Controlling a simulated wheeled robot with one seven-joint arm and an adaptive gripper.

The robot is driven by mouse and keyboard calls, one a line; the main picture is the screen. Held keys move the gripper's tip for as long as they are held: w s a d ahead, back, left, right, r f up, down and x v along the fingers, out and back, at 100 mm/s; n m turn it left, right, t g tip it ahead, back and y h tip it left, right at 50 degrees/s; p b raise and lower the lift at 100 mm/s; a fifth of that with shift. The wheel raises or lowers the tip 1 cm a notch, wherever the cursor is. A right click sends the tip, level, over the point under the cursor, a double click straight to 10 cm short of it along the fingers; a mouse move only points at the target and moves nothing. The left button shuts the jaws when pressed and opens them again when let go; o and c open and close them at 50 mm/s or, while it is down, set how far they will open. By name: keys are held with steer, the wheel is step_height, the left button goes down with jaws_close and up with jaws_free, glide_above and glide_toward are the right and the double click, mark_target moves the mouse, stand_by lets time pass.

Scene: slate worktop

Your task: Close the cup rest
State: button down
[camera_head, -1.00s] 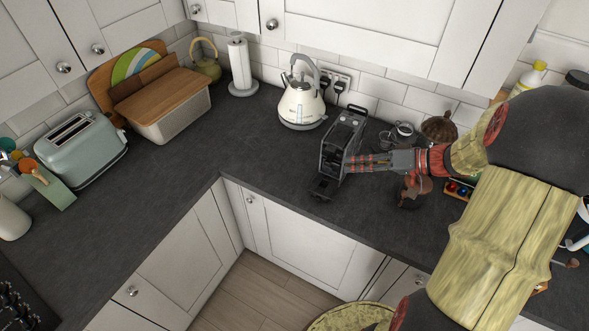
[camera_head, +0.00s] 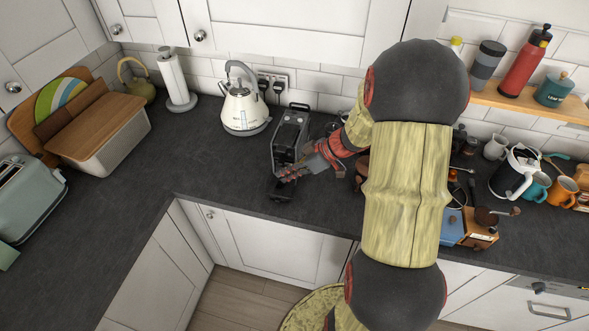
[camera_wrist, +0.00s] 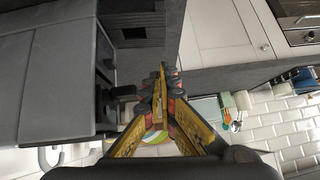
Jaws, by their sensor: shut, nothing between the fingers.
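The coffee machine (camera_head: 289,131) is a narrow dark grey unit on the slate worktop, right of the kettle. Its cup rest (camera_head: 281,192) is a low dark piece sticking out at the front, folded down near the worktop. My gripper (camera_head: 284,175) is shut and empty, at the front of the machine just above and behind the cup rest's outer end. I cannot tell whether it touches the rest. In the wrist view the machine's grey side (camera_wrist: 55,85) fills the left, and the shut fingertips (camera_wrist: 165,78) are beside its dark front.
A cream kettle (camera_head: 243,108) stands to the left of the machine. Mugs, a jug (camera_head: 514,172) and a wooden box (camera_head: 480,229) crowd the worktop at right. The front edge lies close to the cup rest.

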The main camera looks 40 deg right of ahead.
mark_target(275, 194)
steer(key=f, duration=0.1)
steer(key=a+f, duration=0.1)
steer(key=f, duration=0.1)
steer(key=w+f, duration=0.1)
steer(key=f, duration=0.1)
steer(key=shift+a, duration=0.35)
steer(key=shift+f, duration=0.5)
steer(key=shift+f+b, duration=0.1)
steer(key=shift+b, duration=0.2)
steer(key=b, duration=0.1)
steer(key=f+b, duration=0.1)
steer(key=b, duration=0.1)
steer(key=shift+s+a+f, duration=0.1)
steer(key=shift+a+f, duration=0.1)
steer(key=shift+f, duration=0.1)
steer(key=shift+s+a+f+b, duration=0.1)
steer(key=shift+f+b, duration=0.05)
steer(key=shift+b, duration=0.55)
steer(key=shift+s, duration=0.1)
